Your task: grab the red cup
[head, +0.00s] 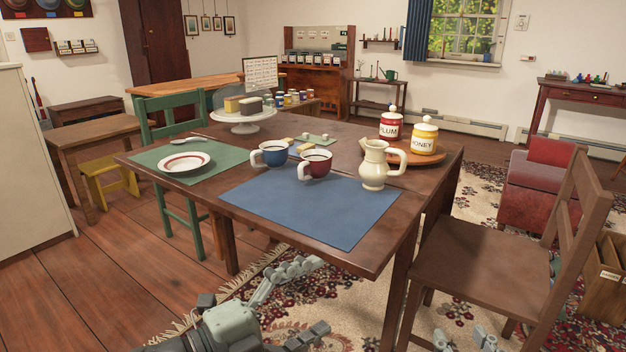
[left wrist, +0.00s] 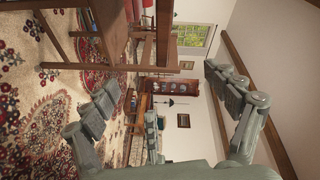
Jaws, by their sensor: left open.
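The red cup (head: 316,165) stands upright on the far edge of the blue placemat (head: 305,208), with its cream handle toward the left. It is dark red with a cream rim. My left gripper (head: 319,294) is open and empty, low in front of the table's near edge and below the tabletop, well apart from the cup. In the left wrist view its spread fingers (left wrist: 160,88) have nothing between them, and no cup shows there. My right gripper (head: 462,338) shows only its fingertips at the bottom edge, spread apart beneath the wooden chair.
A blue cup (head: 270,155) stands just left of the red cup, and a cream pitcher (head: 375,168) just right. A plate (head: 185,162) lies on the green mat. Jars stand on a round board (head: 430,158). A wooden chair (head: 480,250) blocks the right side.

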